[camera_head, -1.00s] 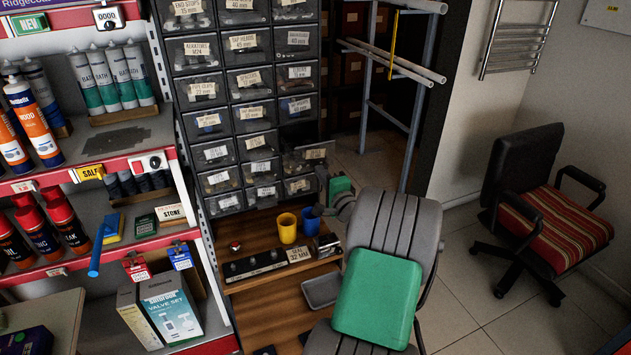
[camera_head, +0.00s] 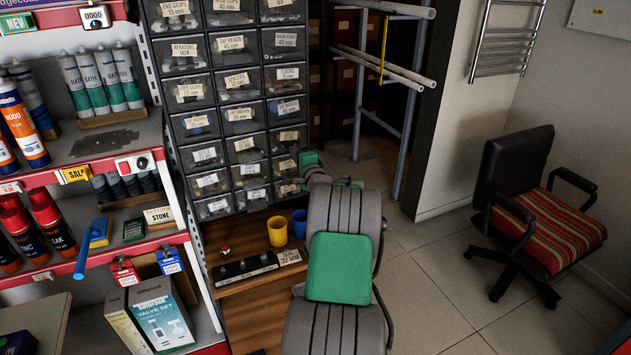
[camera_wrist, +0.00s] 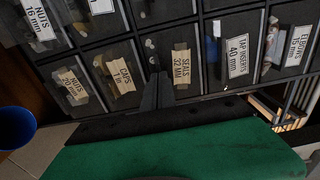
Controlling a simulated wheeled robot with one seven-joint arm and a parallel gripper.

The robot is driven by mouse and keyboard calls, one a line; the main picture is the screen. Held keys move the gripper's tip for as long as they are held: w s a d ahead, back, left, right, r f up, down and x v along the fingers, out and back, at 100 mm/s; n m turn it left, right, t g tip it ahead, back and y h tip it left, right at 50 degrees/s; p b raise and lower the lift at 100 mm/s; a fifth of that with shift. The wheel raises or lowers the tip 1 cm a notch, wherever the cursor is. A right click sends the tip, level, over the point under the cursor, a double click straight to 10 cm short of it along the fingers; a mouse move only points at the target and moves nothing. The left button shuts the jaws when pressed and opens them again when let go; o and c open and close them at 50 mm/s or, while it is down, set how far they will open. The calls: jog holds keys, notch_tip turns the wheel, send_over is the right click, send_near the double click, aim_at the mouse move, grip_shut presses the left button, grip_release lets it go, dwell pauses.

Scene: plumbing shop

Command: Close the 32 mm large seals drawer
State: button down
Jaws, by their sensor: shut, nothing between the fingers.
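The seals 32 mm drawer (camera_wrist: 181,68) has a tan label and a dark front in the wrist view. Its front looks about level with its neighbours there; a small gap cannot be ruled out. My gripper (camera_wrist: 157,92) is shut and empty, its dark fingertips at the edge of this drawer's front; contact is unclear. In the head view my gripper (camera_head: 311,164) is at the lower right of the drawer cabinet (camera_head: 243,142), beside a drawer (camera_head: 287,165) whose label is too small to read. My gripper hides part of that corner.
A board on the wooden bench carries a seal 32 mm tag (camera_head: 290,257). A yellow cup (camera_head: 277,231) and a blue cup (camera_head: 299,224) stand just below the drawers. Shelves (camera_head: 110,150) fill the left. A chair (camera_head: 530,215) stands on open floor at right.

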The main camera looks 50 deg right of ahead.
jog(key=shift+w+r, duration=0.15)
jog(key=shift+r, duration=0.25)
